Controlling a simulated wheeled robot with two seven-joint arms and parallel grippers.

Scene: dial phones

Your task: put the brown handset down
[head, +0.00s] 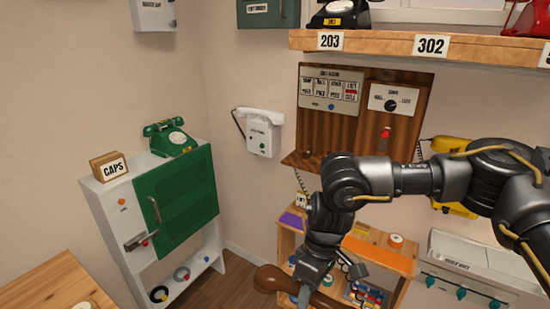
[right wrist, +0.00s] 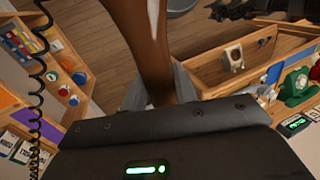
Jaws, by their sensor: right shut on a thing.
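The brown handset (head: 323,299) is in the lower middle of the head view, partly hidden behind my right gripper (head: 306,290). It hangs in the air in front of the small wooden shelf unit. In the right wrist view the handset (right wrist: 146,45) rises from between the two fingers of my right gripper (right wrist: 154,90), which is shut on it. A brown wooden panel (head: 315,130) with switch boxes hangs on the wall behind my right arm. A black coiled cord (right wrist: 38,90) hangs at the left of the right wrist view. My left gripper is not in view.
A white cabinet (head: 105,215) with a green door stands at left, a green phone (head: 171,137) on top. A white phone (head: 260,132) hangs on the wall. The wooden shelf unit (head: 283,249) holds small items. A grey console (head: 470,265) is at right. A table corner (head: 40,285) shows lower left.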

